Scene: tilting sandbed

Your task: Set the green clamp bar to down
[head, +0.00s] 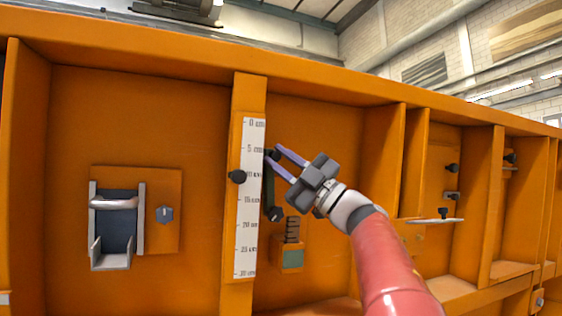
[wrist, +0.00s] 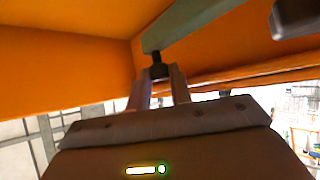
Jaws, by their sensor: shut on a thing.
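The green clamp bar (head: 269,188) is a narrow dark green bar on the orange wall, just right of the white scale. It stands nearly upright, with a black knob at its upper end and a dark bolt (head: 275,214) at its lower end. My gripper (head: 273,154) comes from the right and is shut on the knob at the upper end. In the wrist view the grey-green bar (wrist: 195,22) crosses the top, and the black knob (wrist: 158,69) sits between my fingers. My fingers partly hide the knob in the head view.
A white centimetre scale (head: 248,210) on an orange rib, with a black knob (head: 237,177), stands close left. A small green block with a dark spring (head: 291,258) is below right. A grey bracket (head: 116,225) is far left. Orange ribs (head: 413,165) and a shelf are right.

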